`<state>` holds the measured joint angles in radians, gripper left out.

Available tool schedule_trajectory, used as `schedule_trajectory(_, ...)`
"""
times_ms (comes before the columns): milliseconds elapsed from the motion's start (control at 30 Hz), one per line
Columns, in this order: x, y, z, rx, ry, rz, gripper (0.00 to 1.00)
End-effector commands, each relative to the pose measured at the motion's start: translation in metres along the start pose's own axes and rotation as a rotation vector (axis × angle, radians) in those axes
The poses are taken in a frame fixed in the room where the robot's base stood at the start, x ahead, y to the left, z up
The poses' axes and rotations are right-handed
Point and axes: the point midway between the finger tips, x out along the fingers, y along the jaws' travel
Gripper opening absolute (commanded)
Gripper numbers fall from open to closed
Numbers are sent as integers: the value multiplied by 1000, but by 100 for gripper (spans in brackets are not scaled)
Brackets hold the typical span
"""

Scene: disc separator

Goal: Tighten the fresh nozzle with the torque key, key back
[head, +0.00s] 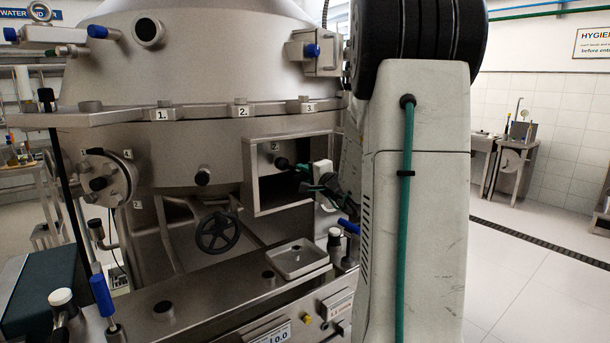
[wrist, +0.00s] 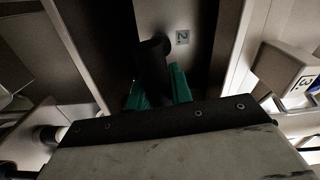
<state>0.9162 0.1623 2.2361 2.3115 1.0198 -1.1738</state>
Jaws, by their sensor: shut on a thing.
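My gripper (head: 298,167) is inside the open front of the square metal port (head: 252,178) on the separator's side. In the wrist view its green fingers (wrist: 158,88) are closed around a dark cylindrical handle, which looks like the torque key (wrist: 152,62). The key's black end (head: 281,162) also shows in the head view, pointing to the port's back wall near the label 2. Whether it touches the wall or sits on a nozzle I cannot tell. The fresh nozzle is not visible; the key or the shadow may hide it.
A small metal tray (head: 312,264) lies on the bench below the port. A black handwheel (head: 217,232) is to its left. A ledge with labels 1, 2 and 3 (head: 200,113) runs above the port. Blue-handled parts (head: 102,295) stand on the bench.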

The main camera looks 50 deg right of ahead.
Motion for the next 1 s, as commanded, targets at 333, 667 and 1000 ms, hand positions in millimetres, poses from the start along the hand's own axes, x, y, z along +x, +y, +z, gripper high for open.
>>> schedule_trajectory(333,10,0,0,0,-1,0,0)
schedule_trajectory(667,12,0,0,0,-1,0,0)
schedule_trajectory(1000,12,0,0,203,-1,0,0)
